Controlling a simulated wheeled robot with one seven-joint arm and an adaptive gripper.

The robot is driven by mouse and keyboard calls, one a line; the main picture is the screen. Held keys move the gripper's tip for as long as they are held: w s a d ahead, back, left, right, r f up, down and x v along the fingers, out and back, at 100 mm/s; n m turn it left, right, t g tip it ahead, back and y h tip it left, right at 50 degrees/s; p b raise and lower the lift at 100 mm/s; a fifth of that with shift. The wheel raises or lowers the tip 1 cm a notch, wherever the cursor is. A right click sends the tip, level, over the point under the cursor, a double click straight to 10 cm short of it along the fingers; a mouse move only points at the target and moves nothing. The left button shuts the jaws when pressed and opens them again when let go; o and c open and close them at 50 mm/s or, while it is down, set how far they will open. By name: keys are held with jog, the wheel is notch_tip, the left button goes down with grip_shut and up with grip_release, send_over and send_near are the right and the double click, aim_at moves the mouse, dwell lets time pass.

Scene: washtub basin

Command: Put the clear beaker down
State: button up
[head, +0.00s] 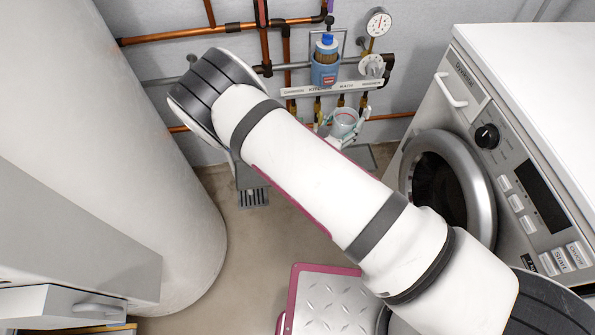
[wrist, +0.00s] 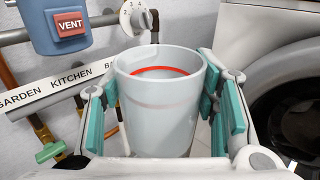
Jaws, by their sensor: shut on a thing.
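The clear beaker (wrist: 160,108) is a pale, translucent cup with a red ring inside near its rim. It stands upright in the middle of the wrist view. My gripper (wrist: 162,110) is shut on it, with teal pads on its left and right sides. In the head view the beaker (head: 345,121) shows small behind my arm, in front of the wall pipes, with my gripper (head: 343,124) around it. The beaker's lower end is hidden in both views, so I cannot tell whether it touches anything.
Copper pipes (head: 185,33) and a labelled strip (head: 331,88) run along the wall. A blue container (head: 325,62) and a gauge (head: 378,22) are above the beaker. A washing machine (head: 520,130) stands at right, a large white cylinder (head: 95,130) at left.

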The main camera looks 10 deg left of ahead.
jog(key=s+a+f+n+t+y+b, duration=0.1)
jog(key=a+f+n+y+b, duration=0.3)
jog(key=f, duration=0.8)
jog(key=s+a+f+m+y+b, duration=0.1)
jog(key=a+f+b, duration=0.1)
jog(key=f+b, duration=0.65)
jog(key=s+a+f+n+t+y+b, duration=0.1)
jog(key=s+a+f+n+y+b, duration=0.15)
jog(key=f, duration=1.15)
jog(key=shift+m+h, duration=0.35)
jog(key=shift+m, duration=0.1)
jog(key=shift+w+a+f+b, duration=0.95)
jog(key=shift+w+b, duration=0.55)
jog(key=shift+w, duration=1.1)
jog(key=shift+w+a+f+b, duration=0.7)
jog(key=shift+w+a+b, duration=0.6)
jog(key=shift+w, duration=1.35)
jog(key=shift+w+a+f+b, duration=0.85)
jog(key=shift+w+b, duration=0.8)
jog(key=shift+w, duration=0.95)
jog(key=shift+f, duration=0.15)
jog(key=o, duration=1.3)
jog(key=shift+c, duration=0.2)
